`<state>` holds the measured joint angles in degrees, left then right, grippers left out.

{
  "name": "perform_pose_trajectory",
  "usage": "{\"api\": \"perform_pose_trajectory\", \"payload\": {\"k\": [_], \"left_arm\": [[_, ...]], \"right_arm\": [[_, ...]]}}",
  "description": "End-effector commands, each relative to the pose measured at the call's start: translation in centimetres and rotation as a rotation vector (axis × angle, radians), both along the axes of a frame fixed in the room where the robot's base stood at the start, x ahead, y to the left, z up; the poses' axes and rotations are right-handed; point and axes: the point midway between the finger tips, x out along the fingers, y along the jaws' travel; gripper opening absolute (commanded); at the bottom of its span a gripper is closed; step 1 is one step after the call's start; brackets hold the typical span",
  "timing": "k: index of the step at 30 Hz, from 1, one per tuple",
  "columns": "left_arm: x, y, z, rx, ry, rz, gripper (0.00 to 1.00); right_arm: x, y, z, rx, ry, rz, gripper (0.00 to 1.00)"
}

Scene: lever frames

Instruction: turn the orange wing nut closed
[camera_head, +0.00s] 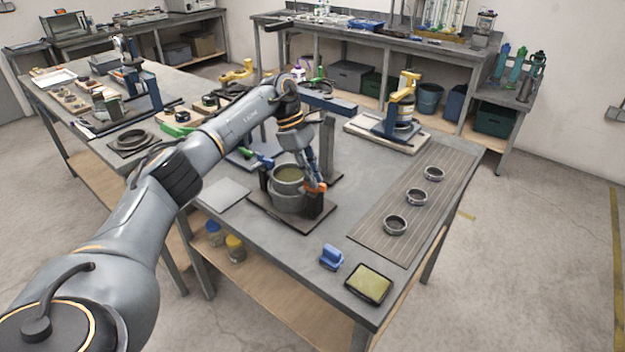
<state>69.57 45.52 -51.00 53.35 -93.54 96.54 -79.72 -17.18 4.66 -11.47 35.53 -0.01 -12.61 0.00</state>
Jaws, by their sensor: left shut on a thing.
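The orange wing nut (317,187) is at the right side of a grey ring-shaped clamp fixture (288,190), which stands on a dark base plate on the table. My left gripper (314,182) comes down from above and is shut on the orange wing nut, partly hiding it. How far the nut is turned cannot be told at this size. My right gripper is not in view.
A striped mat (380,228) with three metal rings lies at the right. A blue block (331,257) and a yellow-green pad (368,284) are near the front edge. A fixture with a yellow lever (405,88) stands behind. A dark post (327,145) rises close behind my gripper.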

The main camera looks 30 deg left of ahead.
Motion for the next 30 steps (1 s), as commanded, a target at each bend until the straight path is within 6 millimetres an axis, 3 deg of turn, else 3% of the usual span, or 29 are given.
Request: {"api": "perform_pose_trajectory", "payload": {"k": [12,28,30], "left_arm": [[0.28,-0.04,0.23,0.000,-0.008,-0.182,0.00],[0.26,0.00,0.24,0.001,-0.008,-0.205,0.00],[0.26,0.00,0.24,0.001,-0.008,-0.205,0.21]], "right_arm": [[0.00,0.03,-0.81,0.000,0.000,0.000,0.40],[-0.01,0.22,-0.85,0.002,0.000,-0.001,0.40],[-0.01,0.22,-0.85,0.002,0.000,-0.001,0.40]]}}
